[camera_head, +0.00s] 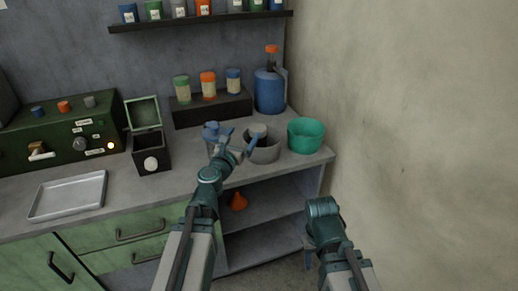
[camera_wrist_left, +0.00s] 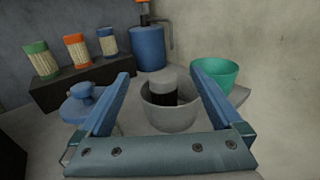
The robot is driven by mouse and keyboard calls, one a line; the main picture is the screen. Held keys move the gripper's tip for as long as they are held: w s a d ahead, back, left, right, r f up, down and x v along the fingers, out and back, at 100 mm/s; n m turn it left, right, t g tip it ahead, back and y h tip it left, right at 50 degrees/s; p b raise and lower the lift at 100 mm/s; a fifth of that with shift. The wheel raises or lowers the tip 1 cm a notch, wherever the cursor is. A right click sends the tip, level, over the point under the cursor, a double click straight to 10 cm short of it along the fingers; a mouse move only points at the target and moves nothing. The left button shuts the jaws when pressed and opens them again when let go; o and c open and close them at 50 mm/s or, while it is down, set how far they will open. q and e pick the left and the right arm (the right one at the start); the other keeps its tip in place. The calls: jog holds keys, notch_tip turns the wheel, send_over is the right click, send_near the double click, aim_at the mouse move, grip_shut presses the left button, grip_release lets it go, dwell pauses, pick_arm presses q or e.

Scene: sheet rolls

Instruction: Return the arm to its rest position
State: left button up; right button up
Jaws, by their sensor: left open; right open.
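My left gripper (camera_head: 240,146) is over the counter, in front of a grey bowl (camera_head: 264,154). In the left wrist view its two blue fingers (camera_wrist_left: 164,88) are spread wide with nothing held between them. The grey bowl (camera_wrist_left: 170,117) shows beyond the fingers, with a dark, grey-topped cylinder (camera_wrist_left: 162,90) standing in it. A blue-lidded container (camera_wrist_left: 88,103) is partly hidden behind the left finger. My right gripper (camera_head: 308,258) is low at the right, off the counter's front edge. Its wrist hides most of it, and I see nothing held there.
A green bowl (camera_head: 306,135) and a blue jug (camera_head: 270,92) stand at the counter's right end. Several jars stand on a dark riser (camera_head: 212,109). An open dark box (camera_head: 151,153) and a metal tray (camera_head: 68,196) are left. An orange funnel (camera_head: 239,201) lies on the shelf below.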

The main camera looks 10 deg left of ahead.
pick_arm(q)
jog(key=shift+s, duration=0.45)
jog(key=s+d+f+m+g+h, duration=0.2)
jog(key=d+f+m+g+h, duration=0.25)
jog(key=m, duration=0.45)
jog(key=s+d+f+m+g+h, duration=0.1)
jog(key=s+d+f+m+g, duration=0.15)
jog(key=d+f+m, duration=0.4)
jog(key=s+a+f+m+g+y, duration=0.25)
jog(key=s+f+m+g, duration=0.3)
jog(key=m, duration=0.35)
jog(key=s+a+f+m+g+y, duration=0.2)
jog(key=s+f+m+g+y, duration=0.25)
jog(key=s+m, duration=0.35)
jog(key=s+d+r+m+g+y+p, duration=0.1)
jog(key=s+d+r+m+p, duration=0.5)
jog(key=d+r+p, duration=0.3)
jog(key=shift+s+d+r+y+p, duration=0.35)
jog(key=shift+r+p, duration=0.4)
jog(key=shift+p, duration=0.45)
